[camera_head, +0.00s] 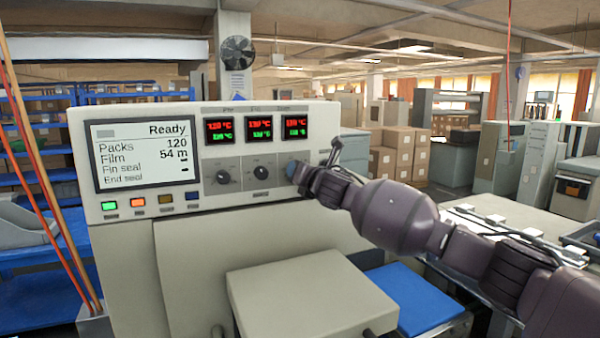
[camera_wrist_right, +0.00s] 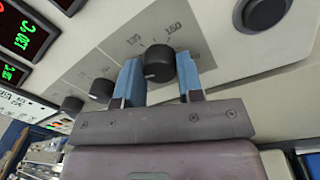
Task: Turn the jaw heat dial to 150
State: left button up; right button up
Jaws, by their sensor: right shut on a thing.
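The control panel (camera_head: 240,177) carries three black dials below three red and green displays. My right gripper (camera_head: 294,171) is at the rightmost dial, and its hand hides most of that dial in the head view. In the right wrist view, the blue fingers of this gripper (camera_wrist_right: 158,66) stand on either side of the black dial (camera_wrist_right: 157,62) and are shut on it. The dial's exact setting is hard to tell. My left gripper is not in view.
The status screen (camera_head: 145,154) reads Ready. The other dials (camera_head: 222,177) (camera_head: 261,172) sit left of the held one. A large black round knob (camera_wrist_right: 264,12) is close by in the wrist view. A beige cover (camera_head: 310,295) juts out below the panel.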

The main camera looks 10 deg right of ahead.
jog(key=m, duration=1.3)
jog(key=m+h, duration=0.1)
jog(key=m, duration=1.2)
jog(key=shift+a+f+m+t+h, duration=0.1)
jog(key=shift+m+t+h, duration=0.2)
jog(key=o, duration=0.9)
jog(key=shift+s, duration=0.1)
jog(key=shift+s+d+f+b, duration=0.1)
jog(key=shift+s+d+b, duration=0.25)
jog(key=shift+s, duration=1.4)
jog(key=shift+s+d+f+b, duration=0.15)
jog(key=shift+s+b, duration=0.25)
jog(key=shift+s, duration=1.4)
jog(key=shift+s+d+r+b, duration=0.1)
jog(key=shift+s+d+b, duration=0.25)
jog(key=shift+s, duration=1.4)
